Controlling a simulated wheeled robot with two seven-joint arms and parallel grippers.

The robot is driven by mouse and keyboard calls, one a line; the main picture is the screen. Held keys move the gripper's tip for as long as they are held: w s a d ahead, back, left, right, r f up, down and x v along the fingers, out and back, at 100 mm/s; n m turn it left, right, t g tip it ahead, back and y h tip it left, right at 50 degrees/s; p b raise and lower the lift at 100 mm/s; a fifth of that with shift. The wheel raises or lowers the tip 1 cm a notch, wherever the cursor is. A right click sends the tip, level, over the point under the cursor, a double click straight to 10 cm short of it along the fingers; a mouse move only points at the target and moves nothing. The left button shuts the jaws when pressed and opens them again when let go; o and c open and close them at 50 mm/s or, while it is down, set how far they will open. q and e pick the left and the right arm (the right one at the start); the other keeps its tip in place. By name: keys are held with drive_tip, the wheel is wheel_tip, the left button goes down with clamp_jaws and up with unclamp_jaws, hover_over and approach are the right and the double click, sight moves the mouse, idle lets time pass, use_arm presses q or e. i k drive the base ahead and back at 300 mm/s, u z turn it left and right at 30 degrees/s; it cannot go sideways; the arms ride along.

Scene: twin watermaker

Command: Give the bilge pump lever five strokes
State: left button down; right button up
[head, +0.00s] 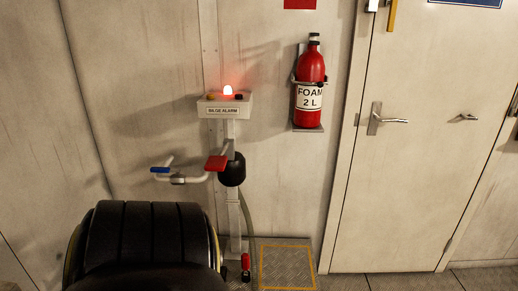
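A white post carries a box labelled "BILGE ALARM" (223,110) with a lit red lamp (228,90) on top. Below it, a bent pale bar has a red pad (216,163) at its right and a blue grip (160,169) at its left end. A round black part (232,170) sits on the post beside the red pad. A small red part (245,262) shows low by the post's foot. I cannot tell for sure which of these is the bilge pump lever. Neither of my grippers shows in the head view.
A large black ribbed round object (145,235) fills the lower left and hides the floor there. A yellow-edged floor plate (287,266) lies right of the post. A red foam extinguisher (310,88) hangs on the wall. A closed door (420,170) stands at right.

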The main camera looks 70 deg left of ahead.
sight(215, 163)
drive_tip(key=i, duration=0.35)
drive_tip(key=u, duration=2.05)
drive_tip(key=i, duration=0.5)
